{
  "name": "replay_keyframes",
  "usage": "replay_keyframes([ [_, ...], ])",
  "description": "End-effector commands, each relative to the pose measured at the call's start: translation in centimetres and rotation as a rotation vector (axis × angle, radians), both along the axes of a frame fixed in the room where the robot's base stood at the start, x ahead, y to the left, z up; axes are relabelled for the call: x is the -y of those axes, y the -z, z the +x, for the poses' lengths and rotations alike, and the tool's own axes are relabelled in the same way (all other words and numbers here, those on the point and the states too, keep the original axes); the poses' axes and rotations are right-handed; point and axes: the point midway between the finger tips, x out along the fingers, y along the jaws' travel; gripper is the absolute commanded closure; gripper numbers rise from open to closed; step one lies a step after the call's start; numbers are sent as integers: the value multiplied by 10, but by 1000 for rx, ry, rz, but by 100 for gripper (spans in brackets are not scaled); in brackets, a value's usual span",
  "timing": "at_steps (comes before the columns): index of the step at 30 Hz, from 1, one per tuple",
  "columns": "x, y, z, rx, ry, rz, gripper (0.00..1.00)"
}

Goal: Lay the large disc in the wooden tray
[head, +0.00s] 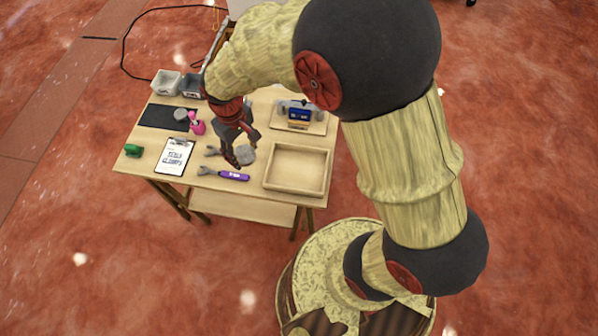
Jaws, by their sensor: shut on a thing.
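A grey disc (248,154) is at the fingertips of my gripper (239,158). My gripper points down over the front middle of the table and is shut on this disc, which is partly hidden by a finger. I cannot tell whether the disc is clear of the table top. The wooden tray (296,190) lies at the table's front right, to the right of my gripper, and looks empty. Another grey round piece (180,114) sits on the dark mat (158,116) at the left.
A purple-handled tool (233,176) lies in front of my gripper. A clipboard (175,156), a green item (134,151) and a pink item (197,126) are to the left. A blue device (300,113) stands behind the tray. Grey bins (167,82) stand at the back left.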

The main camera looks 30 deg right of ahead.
Motion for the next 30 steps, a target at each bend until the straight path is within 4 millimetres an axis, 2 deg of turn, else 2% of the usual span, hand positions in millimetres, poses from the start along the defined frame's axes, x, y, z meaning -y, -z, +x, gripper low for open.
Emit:
replay_keyframes([
  [1, -11, 6, -11, 2, -41, 1, 94],
  [4, -22, 11, -25, 2, -95, 1, 94],
  [8, -19, 16, -32, 3, -121, 1, 94],
  [21, 69, 59, -22, 1, -117, 1, 94],
  [25, 86, 82, -20, 0, -119, 0, 94],
  [30, 100, 99, -17, 2, -121, 0, 94],
])
